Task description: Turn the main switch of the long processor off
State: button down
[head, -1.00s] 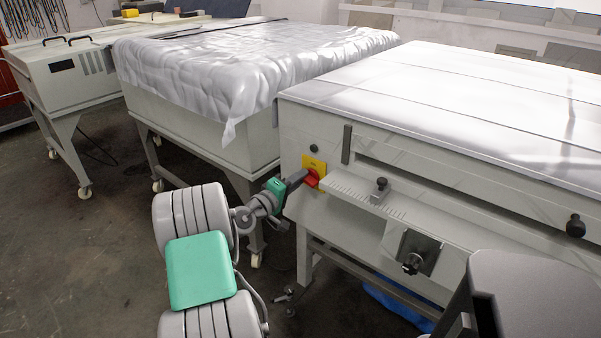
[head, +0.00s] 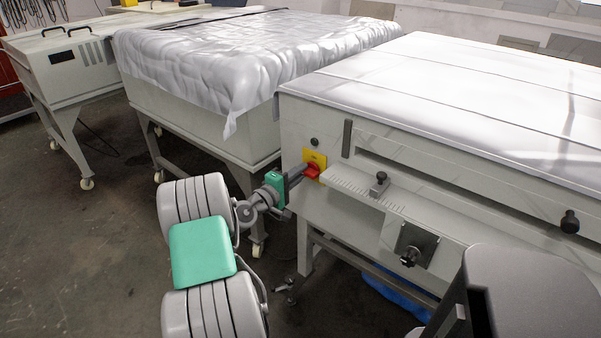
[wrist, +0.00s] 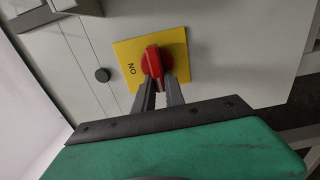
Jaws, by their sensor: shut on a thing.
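The main switch is a red rotary knob (wrist: 152,63) on a yellow plate (wrist: 178,44), on the near end face of the long processor (head: 296,135). In the wrist view the word ON shows on the plate, left of the knob. The knob's handle lies along the line of my fingers in that view. My gripper (wrist: 160,82) is shut on the red knob, one dark finger on each side of its handle. In the head view the red knob (head: 312,172) shows just beyond my fingertips, and my gripper (head: 303,172) partly covers the plate.
A slotted ledge with a small clamp (head: 380,184) and a black knob (head: 411,256) stick out to the right. A sheet-covered machine (head: 200,125) stands close on the left. The floor at left is clear.

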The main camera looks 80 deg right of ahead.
jog(key=c, duration=1.8)
grip_release()
jog(key=shift+a+f, duration=0.15)
jog(key=shift+f, duration=0.1)
jog(key=o, duration=0.4)
jog(key=shift+r, duration=0.15)
jog(key=v, duration=0.7)
jog(key=shift+a, duration=0.3)
jog(key=shift+w, duration=0.2)
